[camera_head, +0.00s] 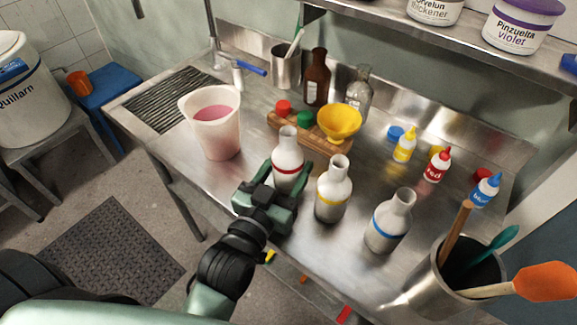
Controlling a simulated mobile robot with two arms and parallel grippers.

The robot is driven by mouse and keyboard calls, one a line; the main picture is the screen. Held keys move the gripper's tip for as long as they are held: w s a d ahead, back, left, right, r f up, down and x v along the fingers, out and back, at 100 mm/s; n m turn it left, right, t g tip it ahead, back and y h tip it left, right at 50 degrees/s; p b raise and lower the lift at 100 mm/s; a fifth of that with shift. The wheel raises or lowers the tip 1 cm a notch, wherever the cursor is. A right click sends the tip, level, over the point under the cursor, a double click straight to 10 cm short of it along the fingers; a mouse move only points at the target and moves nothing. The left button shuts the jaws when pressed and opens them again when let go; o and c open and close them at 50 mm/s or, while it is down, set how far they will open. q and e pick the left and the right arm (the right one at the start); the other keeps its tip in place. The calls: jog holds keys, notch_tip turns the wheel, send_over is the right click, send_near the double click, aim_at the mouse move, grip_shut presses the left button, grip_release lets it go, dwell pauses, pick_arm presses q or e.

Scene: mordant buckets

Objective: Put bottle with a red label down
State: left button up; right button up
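The bottle with a red label (288,157) is a white, narrow-necked bottle with a red band. It is upright near the front of the steel bench. My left gripper (283,180) has its fingers on both sides of it, low on the body, and looks shut on it. The gripper hides the bottle's base, so I cannot tell whether it touches the bench. Similar bottles with a yellow band (333,190) and a blue band (389,222) stand to its right. My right gripper is not in view.
A bucket of pink liquid (213,130) stands left of the bottle. Behind are a wooden rack (335,151), a yellow funnel (340,121) and a brown bottle (316,80). Small dye bottles (437,165) stand right, and a utensil pot (440,285) is front right.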

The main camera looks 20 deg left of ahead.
pick_arm(q)
jog(key=o, duration=1.7)
jog(key=shift+f, duration=0.15)
